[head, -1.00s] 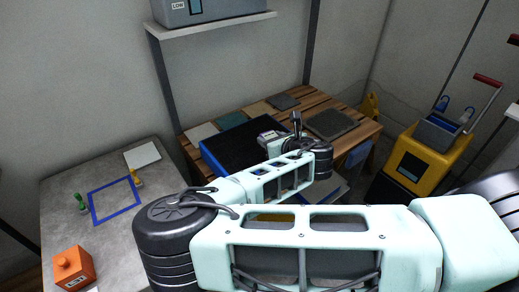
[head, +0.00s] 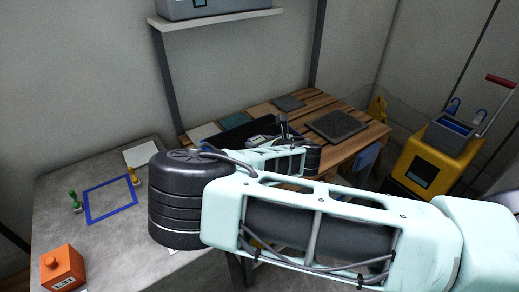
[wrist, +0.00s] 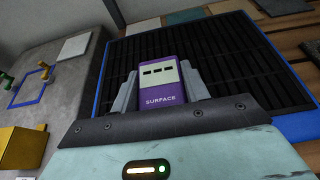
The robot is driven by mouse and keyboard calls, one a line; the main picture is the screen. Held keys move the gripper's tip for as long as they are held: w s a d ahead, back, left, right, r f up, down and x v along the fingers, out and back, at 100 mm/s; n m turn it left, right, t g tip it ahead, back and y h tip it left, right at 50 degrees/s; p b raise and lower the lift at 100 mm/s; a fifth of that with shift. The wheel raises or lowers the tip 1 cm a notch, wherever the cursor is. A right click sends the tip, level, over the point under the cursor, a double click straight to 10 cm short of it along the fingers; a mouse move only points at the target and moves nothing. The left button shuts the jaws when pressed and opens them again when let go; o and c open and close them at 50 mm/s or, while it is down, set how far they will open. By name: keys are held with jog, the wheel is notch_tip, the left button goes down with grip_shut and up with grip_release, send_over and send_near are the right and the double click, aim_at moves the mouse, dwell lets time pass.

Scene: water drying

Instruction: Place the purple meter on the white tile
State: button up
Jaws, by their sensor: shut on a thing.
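The purple meter (wrist: 160,85), marked SURFACE, is upright between the two grey fingers of my gripper (wrist: 160,92) in the wrist view. My gripper is shut on it, over the black ribbed tray. In the head view my gripper (head: 258,141) is small and partly hidden by my arm. Two pale white tiles show: one (head: 203,132) at the left end of a row of tiles on the wooden bench, and one (head: 141,154) on the grey table. In the wrist view the bench one (wrist: 143,25) lies just beyond the tray, the table one (wrist: 75,45) further left.
The blue-edged black tray (wrist: 215,60) lies on the wooden bench (head: 345,145). A teal tile (head: 235,121) is beside the bench's white tile. The grey table (head: 110,220) bears a blue square outline (head: 88,203), stamps and an orange block (head: 63,267). A shelf (head: 215,20) hangs above.

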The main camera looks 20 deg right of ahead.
jog(key=shift+f, duration=1.15)
jog(key=shift+f, duration=0.2)
jog(key=o, duration=1)
